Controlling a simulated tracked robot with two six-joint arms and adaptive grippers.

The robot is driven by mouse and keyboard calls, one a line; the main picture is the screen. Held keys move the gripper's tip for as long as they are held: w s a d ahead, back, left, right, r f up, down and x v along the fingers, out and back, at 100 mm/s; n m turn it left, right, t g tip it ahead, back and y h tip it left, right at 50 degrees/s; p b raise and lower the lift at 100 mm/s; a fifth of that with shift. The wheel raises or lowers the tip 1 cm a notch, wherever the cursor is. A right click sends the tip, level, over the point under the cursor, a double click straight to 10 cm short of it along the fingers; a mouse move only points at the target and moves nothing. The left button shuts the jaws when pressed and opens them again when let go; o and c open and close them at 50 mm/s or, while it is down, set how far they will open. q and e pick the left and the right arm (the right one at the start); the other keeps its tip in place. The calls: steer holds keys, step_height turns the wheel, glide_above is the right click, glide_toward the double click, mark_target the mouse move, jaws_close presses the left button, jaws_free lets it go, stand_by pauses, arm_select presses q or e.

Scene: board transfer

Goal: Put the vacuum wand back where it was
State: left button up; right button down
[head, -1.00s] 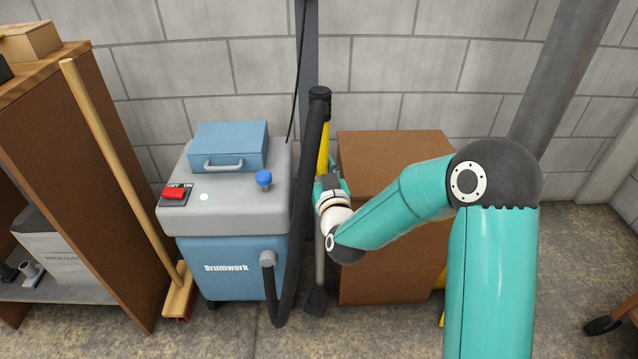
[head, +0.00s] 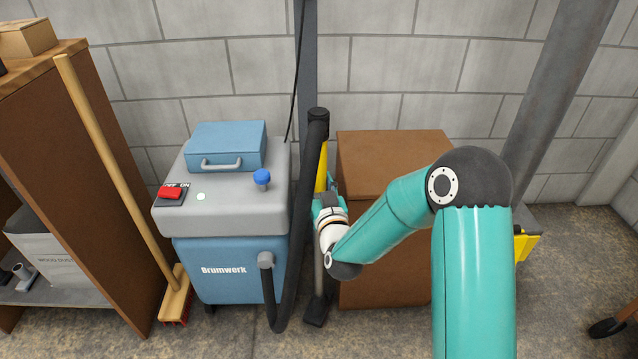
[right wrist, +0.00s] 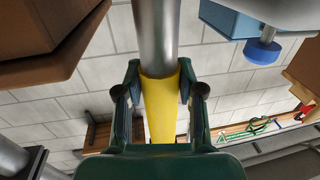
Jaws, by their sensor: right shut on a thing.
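The vacuum wand stands roughly upright, with a yellow grip section (head: 322,165), a grey tube (head: 319,272) and a dark floor nozzle (head: 316,312) at its foot. My right gripper (head: 326,192) is shut on the yellow section. The right wrist view shows the yellow section (right wrist: 160,112) between the fingers, with the grey tube beyond. I cannot tell whether the nozzle touches the floor. My left gripper is not in view.
A brown box (head: 390,150) stands close on the right of the wand, partly behind my right arm. A grey post (head: 308,60) rises at the wall behind. A broom (head: 115,170) leans by the wooden shelf (head: 60,150). A yellow item (head: 525,245) shows right of my arm.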

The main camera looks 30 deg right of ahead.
steer(key=c, duration=0.7)
jaws_free()
steer(key=shift+s, duration=0.1)
steer(key=p+v, duration=1.2)
steer(key=s+a+f+n+g+y, duration=0.1)
steer(key=a+f+g+y, duration=0.3)
steer(key=f, duration=0.3)
steer(key=s+a+f+g+y, duration=0.2)
steer(key=a+f+g+y, duration=0.1)
steer(key=a+f, duration=0.45)
steer(key=s+a+f+g+y, duration=0.1)
steer(key=s+a+f+g, duration=0.1)
steer(key=s+g, duration=0.1)
steer(key=s+a+f+g+y, duration=0.1)
steer(key=s+a+f+g, duration=0.1)
steer(key=s, duration=0.4)
steer(key=s+a+f+n+g+y, duration=0.1)
steer(key=s+a+f+g, duration=0.1)
steer(key=s+a+g, duration=0.1)
steer(key=shift+s+a+f+g+y, duration=0.15)
steer(key=shift+s+f+g+y, duration=0.1)
steer(key=shift+s, duration=0.25)
steer(key=shift+s+a+f+g+y, duration=0.15)
steer(key=shift+s+a+g, duration=0.1)
steer(key=shift+s, duration=0.3)
